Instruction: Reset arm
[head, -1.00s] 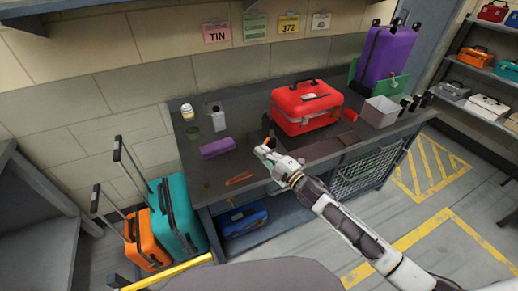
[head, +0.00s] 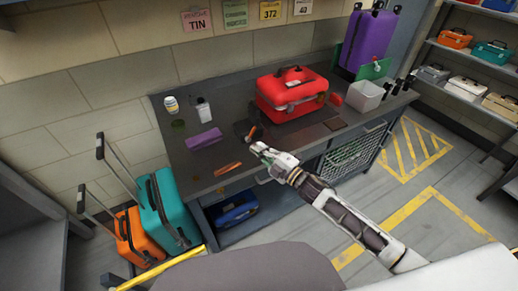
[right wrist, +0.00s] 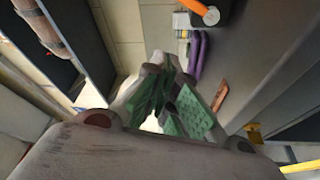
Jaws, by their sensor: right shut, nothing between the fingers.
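My right gripper (head: 260,149) is at the end of the white and dark arm that comes in from the lower right in the head view. It is over the front edge of the dark workbench (head: 227,155), in front of the red toolbox (head: 291,96) and apart from it. In the right wrist view its fingers with green pads (right wrist: 172,108) are shut with nothing between them. My left gripper is not in view.
On the bench are a purple case (head: 204,139), an orange strip (head: 228,168), a white bottle (head: 204,111) and a grey bin (head: 367,96). Teal (head: 169,210) and orange (head: 136,237) suitcases stand at the left. Floor is free at the right.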

